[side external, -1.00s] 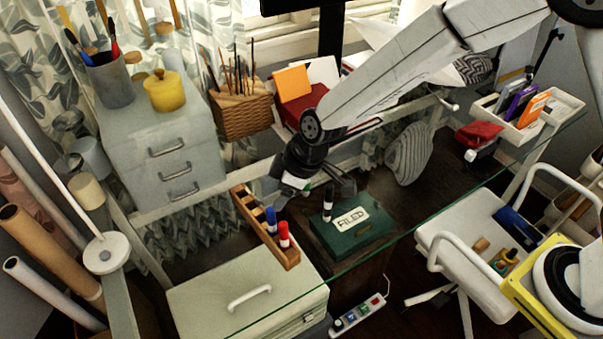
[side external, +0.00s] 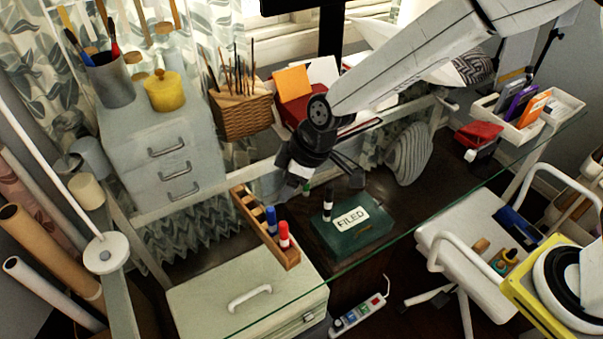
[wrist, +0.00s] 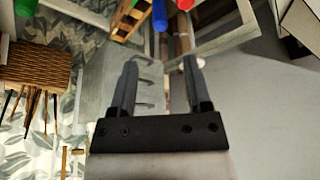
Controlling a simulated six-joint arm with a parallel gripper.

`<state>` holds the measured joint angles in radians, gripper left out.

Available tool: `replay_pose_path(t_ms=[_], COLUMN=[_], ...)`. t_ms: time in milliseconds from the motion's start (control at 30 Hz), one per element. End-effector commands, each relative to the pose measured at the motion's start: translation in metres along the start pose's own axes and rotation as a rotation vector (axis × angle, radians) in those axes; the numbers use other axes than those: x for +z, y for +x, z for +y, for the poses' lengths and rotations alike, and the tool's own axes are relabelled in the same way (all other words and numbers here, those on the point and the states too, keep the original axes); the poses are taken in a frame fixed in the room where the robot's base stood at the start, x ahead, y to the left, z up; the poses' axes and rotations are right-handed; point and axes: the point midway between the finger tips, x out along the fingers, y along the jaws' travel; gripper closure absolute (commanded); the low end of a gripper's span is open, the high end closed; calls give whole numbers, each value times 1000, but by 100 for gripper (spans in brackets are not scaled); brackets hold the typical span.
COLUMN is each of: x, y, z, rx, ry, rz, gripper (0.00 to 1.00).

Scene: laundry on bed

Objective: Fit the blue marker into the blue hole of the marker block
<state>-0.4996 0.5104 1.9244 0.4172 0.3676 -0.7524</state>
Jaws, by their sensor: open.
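The wooden marker block (side external: 250,211) lies slantwise on the glass desk, behind the cream case. The blue marker (side external: 271,219) stands upright at the block, just behind the red marker (side external: 284,235). Which hole the blue marker stands at, and how deep, I cannot tell. In the wrist view, the blue marker (wrist: 160,15) and part of the block (wrist: 128,22) show at the top edge, beyond the fingertips. My gripper (wrist: 160,62) is open, with nothing between its fingers. In the side view it hangs above and to the right of the block, apart from the blue marker.
A green box marked FILED (side external: 352,232) sits right of the block, with a black-and-white upright item (side external: 327,205) at it. The cream case (side external: 208,292) is in front. Grey drawers (side external: 165,150) stand behind left. A wicker basket (side external: 241,111) holds sticks.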

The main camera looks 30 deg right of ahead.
Motion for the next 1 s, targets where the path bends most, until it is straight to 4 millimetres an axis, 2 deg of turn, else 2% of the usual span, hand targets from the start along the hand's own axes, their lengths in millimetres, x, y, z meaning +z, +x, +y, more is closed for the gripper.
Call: replay_pose_path(t_ms=[167, 267, 367, 500, 700, 833, 1000], x=[13, 32, 62, 116, 196, 232, 254], y=[-9, -21, -38, -67, -103, -117, -124], z=[10, 24, 40, 59, 67, 63, 59], rx=[16, 38, 70, 128, 211, 250, 273], ry=[46, 113, 214, 393, 648, 768, 839], rz=[-10, -25, -46, -81, -124, -141, -151], gripper=[38, 38, 38, 38, 38, 38, 38])
